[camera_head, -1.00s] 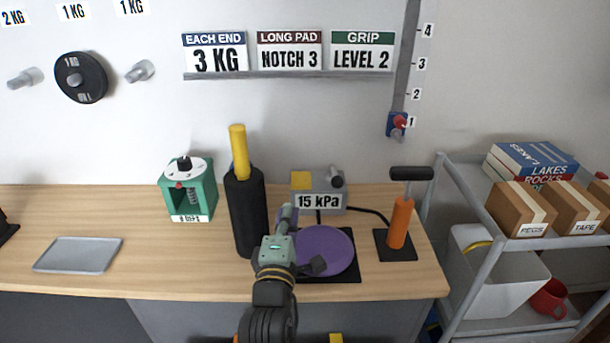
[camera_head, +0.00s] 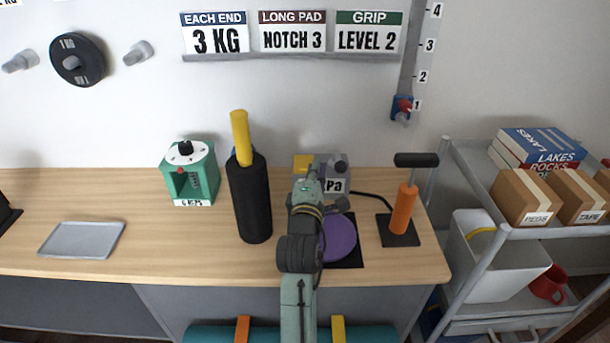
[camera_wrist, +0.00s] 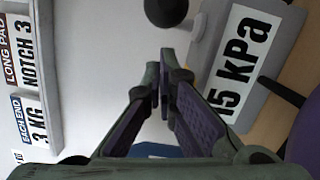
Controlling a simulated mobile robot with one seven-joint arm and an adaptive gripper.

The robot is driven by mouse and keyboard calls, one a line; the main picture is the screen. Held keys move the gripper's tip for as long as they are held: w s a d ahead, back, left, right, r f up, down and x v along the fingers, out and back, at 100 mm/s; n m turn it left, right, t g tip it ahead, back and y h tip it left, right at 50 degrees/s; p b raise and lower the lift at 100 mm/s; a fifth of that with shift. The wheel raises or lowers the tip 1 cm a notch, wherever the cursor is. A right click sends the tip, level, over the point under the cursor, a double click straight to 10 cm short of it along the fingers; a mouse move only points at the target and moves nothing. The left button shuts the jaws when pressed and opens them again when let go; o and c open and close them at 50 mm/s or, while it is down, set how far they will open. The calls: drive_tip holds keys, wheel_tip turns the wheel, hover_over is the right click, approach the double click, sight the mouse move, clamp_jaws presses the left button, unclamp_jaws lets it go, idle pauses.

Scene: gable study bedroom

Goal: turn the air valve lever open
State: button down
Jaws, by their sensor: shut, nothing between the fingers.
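The grey valve box (camera_head: 328,160) with a "15 kPa" label stands at the back of the bench, partly hidden by my arm. In the wrist view the dark ball knob (camera_wrist: 167,10) is at the top edge, beside the grey box (camera_wrist: 215,65). My gripper (camera_head: 313,172) is in front of the box, left of the knob. In the wrist view my gripper (camera_wrist: 162,85) is shut and empty, its fingertips apart from the knob. The lever's exact angle is unclear.
A purple disc (camera_head: 340,238) on a black mat is partly behind my arm. A black cylinder with a yellow handle (camera_head: 250,200) stands to the left, an orange post with a black grip (camera_head: 403,210) to the right. A grey tray (camera_head: 82,240) lies at the left.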

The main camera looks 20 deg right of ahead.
sight(344, 170)
drive_tip(key=shift+s+d+r, duration=0.15)
drive_tip(key=shift+s+d, duration=0.05)
drive_tip(key=shift+d, duration=0.65)
drive_tip(key=shift+s+d, duration=0.25)
drive_tip(key=shift+d, duration=0.1)
drive_tip(key=shift+s+d, duration=0.35)
drive_tip(key=shift+d, duration=0.15)
drive_tip(key=shift+s+d+b, duration=0.2)
drive_tip(key=shift+d+b, duration=0.05)
drive_tip(key=shift+d, duration=0.45)
drive_tip(key=shift+s+d+b, duration=0.2)
drive_tip(key=shift+d+b, duration=0.05)
drive_tip(key=shift+d, duration=0.4)
drive_tip(key=shift+w+d+b, duration=0.25)
drive_tip(key=shift+d+b, duration=0.45)
drive_tip(key=shift+d, duration=0.55)
drive_tip(key=shift+w+d+b, duration=0.2)
drive_tip(key=shift+d+b, duration=0.5)
drive_tip(key=shift+d, duration=0.5)
